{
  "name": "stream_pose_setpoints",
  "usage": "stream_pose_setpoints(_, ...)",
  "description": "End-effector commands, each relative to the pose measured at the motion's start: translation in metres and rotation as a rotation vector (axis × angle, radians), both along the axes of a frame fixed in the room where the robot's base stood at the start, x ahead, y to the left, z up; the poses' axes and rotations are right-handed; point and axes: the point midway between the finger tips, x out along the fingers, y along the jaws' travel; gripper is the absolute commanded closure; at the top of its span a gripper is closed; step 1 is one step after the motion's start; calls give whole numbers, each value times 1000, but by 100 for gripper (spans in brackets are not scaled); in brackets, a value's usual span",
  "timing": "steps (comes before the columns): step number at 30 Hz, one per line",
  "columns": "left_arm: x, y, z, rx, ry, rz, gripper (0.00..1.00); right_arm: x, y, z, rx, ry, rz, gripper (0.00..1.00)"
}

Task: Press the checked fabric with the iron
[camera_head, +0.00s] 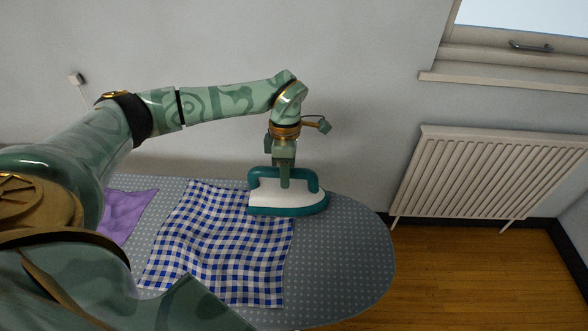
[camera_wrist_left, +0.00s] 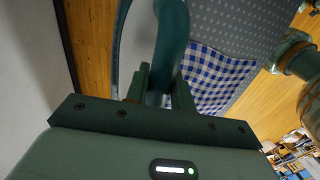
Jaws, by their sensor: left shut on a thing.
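The blue-and-white checked fabric (camera_head: 225,245) lies wavy on the grey dotted ironing board (camera_head: 355,260). It also shows in the left wrist view (camera_wrist_left: 215,75). The iron (camera_head: 285,198), teal with a white body, is upright at the fabric's far right corner, its nose pointing right. It overlaps the fabric's edge in the picture; I cannot tell whether its sole touches the cloth. My left gripper (camera_head: 285,180) is shut on the iron's handle from above. In the left wrist view the handle (camera_wrist_left: 172,40) runs between the fingers (camera_wrist_left: 155,90). My right gripper is not in view.
A purple cloth (camera_head: 125,212) lies on the board left of the checked fabric, partly hidden by my arm. The board's rounded right end is bare. A white radiator (camera_head: 485,185) stands at the wall beyond it, with wooden floor (camera_head: 480,275) between.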

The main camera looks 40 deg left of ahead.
Motion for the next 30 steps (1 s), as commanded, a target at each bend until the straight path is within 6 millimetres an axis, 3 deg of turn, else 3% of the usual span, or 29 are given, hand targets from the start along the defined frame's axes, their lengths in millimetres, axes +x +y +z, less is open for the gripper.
stream_pose_setpoints(30,-56,90,0,3,3,3,100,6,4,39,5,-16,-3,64)
